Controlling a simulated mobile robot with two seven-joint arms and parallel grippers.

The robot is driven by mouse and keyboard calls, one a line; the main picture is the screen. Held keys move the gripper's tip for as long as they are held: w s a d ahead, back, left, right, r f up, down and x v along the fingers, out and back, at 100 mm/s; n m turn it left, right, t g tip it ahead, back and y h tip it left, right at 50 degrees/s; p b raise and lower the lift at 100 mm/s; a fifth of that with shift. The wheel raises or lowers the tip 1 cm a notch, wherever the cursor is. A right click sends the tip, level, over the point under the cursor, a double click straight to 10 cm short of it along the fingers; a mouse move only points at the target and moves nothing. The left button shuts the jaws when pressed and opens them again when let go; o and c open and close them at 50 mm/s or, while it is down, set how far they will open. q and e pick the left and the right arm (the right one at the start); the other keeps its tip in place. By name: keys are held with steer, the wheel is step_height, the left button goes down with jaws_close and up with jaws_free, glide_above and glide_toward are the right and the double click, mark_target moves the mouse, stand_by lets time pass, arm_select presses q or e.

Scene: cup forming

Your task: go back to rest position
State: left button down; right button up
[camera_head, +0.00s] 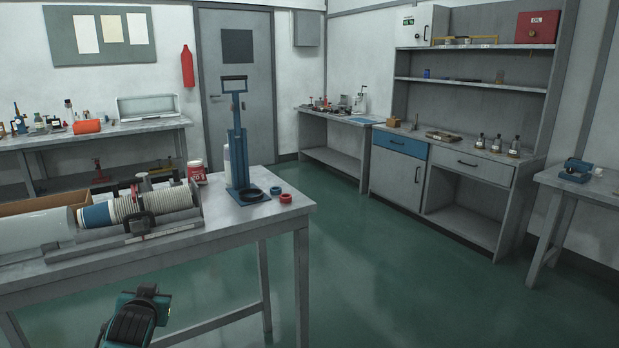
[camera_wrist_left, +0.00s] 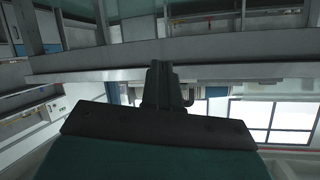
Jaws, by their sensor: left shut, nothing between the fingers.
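My left gripper (camera_wrist_left: 160,68) shows in the left wrist view as two dark fingers close together, shut and empty. In the head view, a black and teal part of my arm (camera_head: 137,316) shows at the bottom left, in front of the near workbench (camera_head: 285,218) and apart from it. The fingertips cannot be made out there. My right gripper is in neither view.
Shelves (camera_head: 470,83) and side benches line the walls. The green floor (camera_head: 380,270) is clear at the right.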

arm_select(q)
steer(key=s+d+f+m+h, duration=0.1)
steer(key=s+d+f+h, duration=0.1)
steer(key=s+d+f, duration=0.35)
steer(key=s+d+f+m+h, duration=0.25)
steer(key=s+f, duration=0.35)
steer(key=s, duration=0.4)
steer(key=s+d+f+g+h, duration=0.1)
steer(key=s+d, duration=0.3)
steer(key=s, duration=0.4)
steer(key=s+d+f+h, duration=0.1)
steer(key=s+d, duration=0.3)
steer(key=s, duration=0.4)
steer(key=shift+s+d+f+g, duration=0.25)
steer(key=shift+d+f+g, duration=0.1)
steer(key=shift+f+g, duration=0.1)
